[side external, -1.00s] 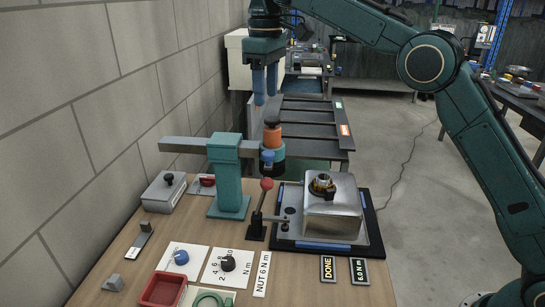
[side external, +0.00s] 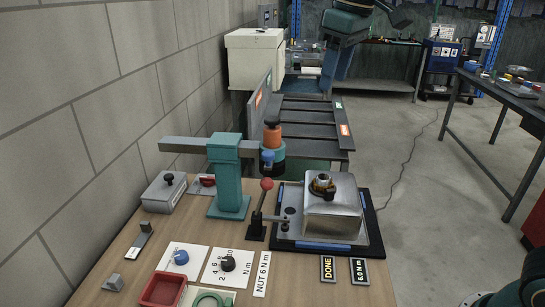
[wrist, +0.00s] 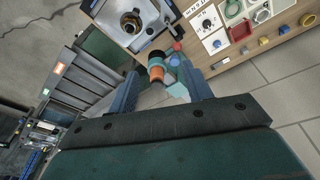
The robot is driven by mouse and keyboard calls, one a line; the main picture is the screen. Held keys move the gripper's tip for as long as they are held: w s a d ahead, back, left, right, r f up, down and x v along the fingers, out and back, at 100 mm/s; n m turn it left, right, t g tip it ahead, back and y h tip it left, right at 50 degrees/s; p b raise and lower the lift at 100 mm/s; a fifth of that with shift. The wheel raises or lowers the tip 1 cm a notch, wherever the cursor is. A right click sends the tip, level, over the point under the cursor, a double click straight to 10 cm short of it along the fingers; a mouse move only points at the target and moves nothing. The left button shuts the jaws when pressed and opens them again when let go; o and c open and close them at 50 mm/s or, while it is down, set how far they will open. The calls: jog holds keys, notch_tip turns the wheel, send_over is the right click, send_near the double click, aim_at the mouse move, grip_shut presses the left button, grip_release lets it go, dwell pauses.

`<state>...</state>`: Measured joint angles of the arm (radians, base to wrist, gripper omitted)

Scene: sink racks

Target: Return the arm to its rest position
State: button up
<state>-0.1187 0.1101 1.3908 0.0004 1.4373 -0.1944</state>
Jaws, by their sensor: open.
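My gripper shows in the wrist view (wrist: 163,95), with its two blue fingers apart and nothing between them. Beyond the fingers, apart from them, is the orange and teal tool head (wrist: 157,68) of the teal stand. In the side external view, part of my arm shows high at the top right of centre, well away from the bench; the fingertips cannot be made out clearly there. The teal stand (side external: 228,178) with its grey beam stands upright on the wooden bench (side external: 128,240). A metal block (side external: 333,213) with a nut and stud on top sits on a dark plate.
A red-knobbed lever (side external: 262,205) stands between stand and block. A red tray (side external: 162,290), dial cards (side external: 228,266) and a DONE label (side external: 328,268) lie in front. A brick wall (side external: 70,110) borders the left.

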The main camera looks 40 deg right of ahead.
jog(key=s+d+f+m+t, duration=0.1)
jog(key=s+f, duration=0.5)
jog(key=s, duration=0.6)
jog(key=s+d+f+m+t, duration=0.2)
jog(key=s+d+f, duration=0.2)
jog(key=s+f, duration=0.3)
jog(key=s, duration=0.4)
jog(key=shift+s+m, duration=0.3)
jog(key=shift+s, duration=0.1)
jog(key=shift+f, duration=0.1)
